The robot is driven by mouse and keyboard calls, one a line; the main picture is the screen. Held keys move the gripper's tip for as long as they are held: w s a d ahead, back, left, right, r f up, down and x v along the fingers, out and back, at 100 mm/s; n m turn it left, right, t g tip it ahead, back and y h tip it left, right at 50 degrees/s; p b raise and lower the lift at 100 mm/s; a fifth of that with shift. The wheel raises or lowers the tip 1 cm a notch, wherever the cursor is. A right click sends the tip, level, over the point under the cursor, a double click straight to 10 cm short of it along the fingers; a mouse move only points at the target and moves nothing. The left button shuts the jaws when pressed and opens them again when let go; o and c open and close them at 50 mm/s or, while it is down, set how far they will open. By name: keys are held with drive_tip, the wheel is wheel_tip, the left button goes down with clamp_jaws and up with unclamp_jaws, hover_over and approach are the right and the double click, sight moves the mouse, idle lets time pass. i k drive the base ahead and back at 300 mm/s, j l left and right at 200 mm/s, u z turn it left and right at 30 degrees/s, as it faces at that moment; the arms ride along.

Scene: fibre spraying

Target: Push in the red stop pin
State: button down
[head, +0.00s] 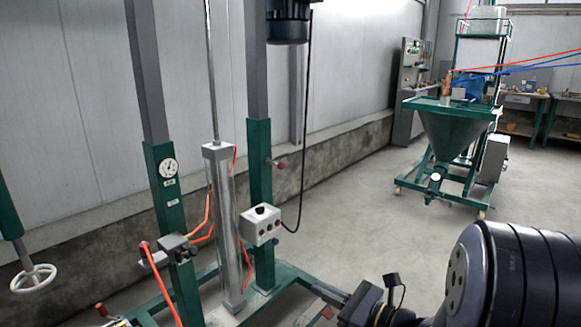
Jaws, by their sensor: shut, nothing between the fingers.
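A red-ended pin (279,164) sticks out to the right from the green right post (259,190) of the lift frame. A short grey stem shows between the post and the red end. My gripper (322,290) is at the bottom, right of centre, below and to the right of this pin and well apart from it. Its dark fingers are together and point left, with nothing between them. They overlap the frame's green foot in the picture, and I cannot tell if they touch it. My dark arm fills the lower right.
Other red knobs sit low at the left (101,310) and right (327,312). A green hopper machine (450,130) stands behind; the floor between is clear.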

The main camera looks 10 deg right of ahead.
sight(281, 165)
drive_tip(key=i+l, duration=0.15)
drive_tip(key=i, duration=0.8)
drive_tip(key=i+l+z, duration=0.15)
drive_tip(key=i, duration=0.8)
